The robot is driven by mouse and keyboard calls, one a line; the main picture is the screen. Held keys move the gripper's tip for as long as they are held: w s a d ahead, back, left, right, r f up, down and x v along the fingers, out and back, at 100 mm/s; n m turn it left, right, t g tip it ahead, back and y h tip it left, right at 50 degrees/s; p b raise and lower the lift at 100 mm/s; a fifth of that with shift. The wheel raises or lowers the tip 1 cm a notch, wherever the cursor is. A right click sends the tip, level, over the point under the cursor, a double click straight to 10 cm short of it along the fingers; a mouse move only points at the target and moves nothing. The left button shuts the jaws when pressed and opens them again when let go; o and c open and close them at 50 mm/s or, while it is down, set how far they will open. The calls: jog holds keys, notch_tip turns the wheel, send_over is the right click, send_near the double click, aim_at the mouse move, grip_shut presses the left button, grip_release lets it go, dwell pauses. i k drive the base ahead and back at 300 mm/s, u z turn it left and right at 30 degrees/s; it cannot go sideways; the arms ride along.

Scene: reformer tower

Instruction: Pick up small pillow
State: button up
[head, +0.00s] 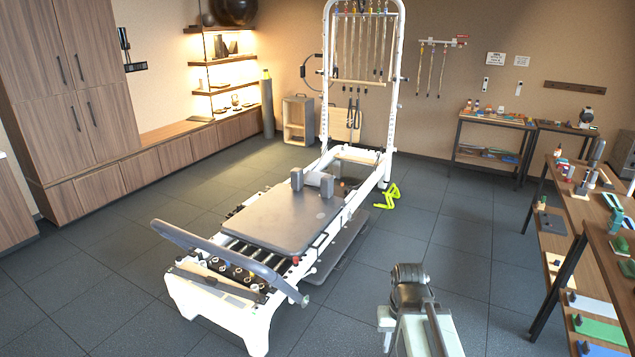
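I cannot make out a small pillow for certain anywhere in the head view. The reformer (250,325) stands in the middle of the floor, with a flat grey padded carriage (277,217) on its white frame. Two grey upright shoulder blocks stand at the carriage's far end, one on the left (297,179) and one on the right (327,186). Part of my arm shows at the bottom, right of the reformer. No gripper fingers can be seen there, so I cannot tell whether my gripper is open or holds anything.
A white tower frame (326,60) rises at the reformer's far end. A yellow-green object (387,197) lies on the floor beside it. Wooden tables with many small items line the right side, including one at the back (495,121). Cabinets (75,100) stand left. Dark floor is open between reformer and tables.

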aim_at(312, 177)
jog(key=u, duration=1.7)
jog(key=i, duration=7.2)
jog(key=z, duration=2.55)
